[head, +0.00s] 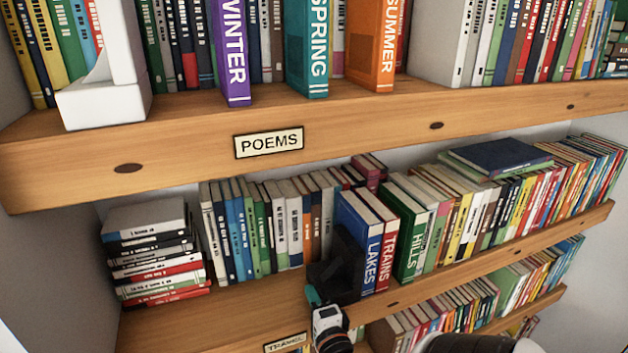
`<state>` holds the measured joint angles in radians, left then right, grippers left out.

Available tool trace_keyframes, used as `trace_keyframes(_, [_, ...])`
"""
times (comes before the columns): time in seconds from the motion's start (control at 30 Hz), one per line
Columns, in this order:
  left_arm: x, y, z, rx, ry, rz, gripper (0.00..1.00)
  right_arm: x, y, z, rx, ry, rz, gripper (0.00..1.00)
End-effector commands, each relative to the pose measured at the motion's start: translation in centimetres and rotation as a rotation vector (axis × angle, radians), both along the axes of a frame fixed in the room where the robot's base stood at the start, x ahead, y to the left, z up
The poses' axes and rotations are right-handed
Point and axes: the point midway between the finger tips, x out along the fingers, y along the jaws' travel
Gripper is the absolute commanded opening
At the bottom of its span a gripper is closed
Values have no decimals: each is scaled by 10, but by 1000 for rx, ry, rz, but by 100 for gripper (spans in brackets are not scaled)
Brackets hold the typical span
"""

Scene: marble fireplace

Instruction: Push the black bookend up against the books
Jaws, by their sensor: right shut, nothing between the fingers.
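The black bookend (346,256) stands upright on the middle shelf, at the left side of the blue LAKES book (369,250). It looks close against that book; I cannot tell whether they touch. Contact between gripper and bookend is unclear. My left gripper is not in view.
The upper shelf (190,150), labelled POEMS, overhangs with a white bookend (102,100) and the WINTER, SPRING and SUMMER books. A book stack (155,255) lies at the left. Bare middle shelf (245,300) shows left of my gripper. Books line the back.

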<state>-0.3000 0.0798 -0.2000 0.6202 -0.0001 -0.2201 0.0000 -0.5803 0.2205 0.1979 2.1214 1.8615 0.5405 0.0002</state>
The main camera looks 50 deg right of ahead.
Motion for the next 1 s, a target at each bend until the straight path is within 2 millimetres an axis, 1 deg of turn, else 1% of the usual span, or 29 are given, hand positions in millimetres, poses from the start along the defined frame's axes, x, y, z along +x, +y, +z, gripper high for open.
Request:
trace_keyframes(0.1, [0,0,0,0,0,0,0,-2,-4,0,-1,0,-2,0])
trace_keyframes(0.47, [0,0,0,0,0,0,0,-2,-4,0,-1,0,-3,0])
trace_keyframes(1.0, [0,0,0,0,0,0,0,-11,-19,-2,-2,2,-6,0])
